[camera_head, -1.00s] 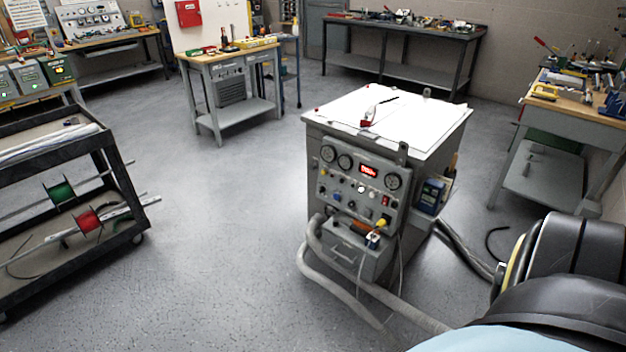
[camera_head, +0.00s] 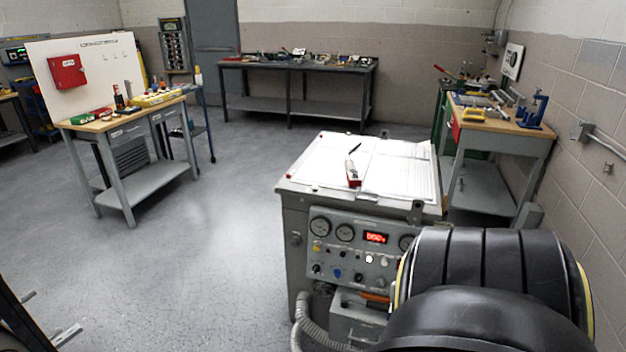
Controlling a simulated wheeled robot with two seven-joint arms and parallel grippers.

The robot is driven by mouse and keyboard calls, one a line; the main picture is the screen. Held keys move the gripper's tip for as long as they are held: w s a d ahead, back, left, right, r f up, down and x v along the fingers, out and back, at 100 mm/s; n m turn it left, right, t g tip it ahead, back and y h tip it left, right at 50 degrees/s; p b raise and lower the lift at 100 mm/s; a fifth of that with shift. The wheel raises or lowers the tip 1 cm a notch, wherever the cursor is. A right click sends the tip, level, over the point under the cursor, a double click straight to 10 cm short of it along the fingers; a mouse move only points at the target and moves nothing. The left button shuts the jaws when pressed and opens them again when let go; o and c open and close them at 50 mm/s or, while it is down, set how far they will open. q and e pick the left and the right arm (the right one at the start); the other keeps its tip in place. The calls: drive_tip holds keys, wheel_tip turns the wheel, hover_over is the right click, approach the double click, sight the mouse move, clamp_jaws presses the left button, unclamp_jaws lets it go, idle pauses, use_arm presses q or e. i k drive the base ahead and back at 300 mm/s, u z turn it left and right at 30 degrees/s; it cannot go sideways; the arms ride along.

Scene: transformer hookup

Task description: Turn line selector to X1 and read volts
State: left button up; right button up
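The grey transformer test cabinet (camera_head: 292,235) stands at the centre right. Its front control panel (camera_head: 345,255) carries round gauges (camera_head: 320,227), a lit red digital display (camera_head: 376,237) and several knobs and lamps. The display digits are too small to read surely. I cannot tell which knob is the line selector, nor its setting. My dark arm link covers the panel's right part. Neither gripper shows in this view.
Papers and a red-handled tool (camera_head: 353,172) lie on the cabinet top. A grey hose (camera_head: 305,325) runs from its lower left. Workbenches stand at the left (camera_head: 150,190), back (camera_head: 290,64) and right (camera_head: 495,190). The floor left of the cabinet is clear.

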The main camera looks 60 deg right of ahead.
sight(336, 273)
drive_tip(key=z, duration=0.7)
drive_tip(key=i, duration=1.4)
drive_tip(key=z, duration=1.6)
drive_tip(key=i, duration=0.45)
drive_tip(key=z, duration=0.45)
